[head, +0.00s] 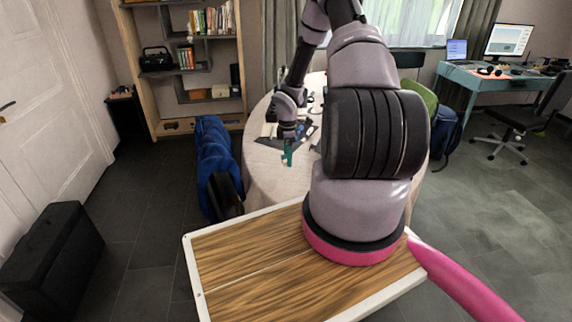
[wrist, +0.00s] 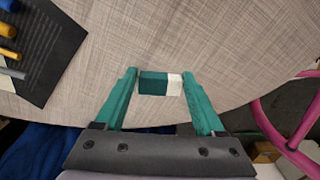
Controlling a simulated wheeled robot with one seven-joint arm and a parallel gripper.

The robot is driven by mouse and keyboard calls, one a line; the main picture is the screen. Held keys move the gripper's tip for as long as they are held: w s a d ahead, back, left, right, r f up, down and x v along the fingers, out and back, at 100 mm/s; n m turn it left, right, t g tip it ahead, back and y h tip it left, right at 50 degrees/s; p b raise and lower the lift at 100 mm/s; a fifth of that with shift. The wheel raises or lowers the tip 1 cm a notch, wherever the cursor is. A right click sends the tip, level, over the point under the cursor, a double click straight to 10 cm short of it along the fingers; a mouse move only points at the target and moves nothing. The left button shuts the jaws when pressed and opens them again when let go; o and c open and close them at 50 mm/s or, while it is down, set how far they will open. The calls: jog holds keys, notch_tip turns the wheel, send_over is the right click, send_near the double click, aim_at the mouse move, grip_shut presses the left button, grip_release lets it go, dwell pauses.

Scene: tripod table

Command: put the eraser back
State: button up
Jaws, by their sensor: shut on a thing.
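The eraser (wrist: 154,83), a small block with a dark green part and a white end, sits between the fingertips of my gripper (wrist: 160,80) in the wrist view. The teal fingers are shut on it, one at each end. Below it is the pale cloth of the round table (wrist: 215,30). In the head view my gripper (head: 288,153) points down over the left part of the table (head: 262,172); the eraser is too small to make out there. The height above the cloth is hard to tell.
A dark mat (wrist: 45,50) with yellow, orange and grey tools lies at the upper left of the wrist view. The table's curved edge runs close below the eraser. The cloth around the eraser is bare.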

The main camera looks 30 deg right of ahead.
aim_at(288, 169)
jog(key=shift+d+f, duration=0.1)
jog(key=shift+f, duration=1.7)
jog(key=shift+f, duration=0.1)
jog(key=o, duration=1.2)
jog(key=shift+c, duration=0.2)
notch_tip(288, 169, up, 12)
jog(key=shift+r, duration=0.25)
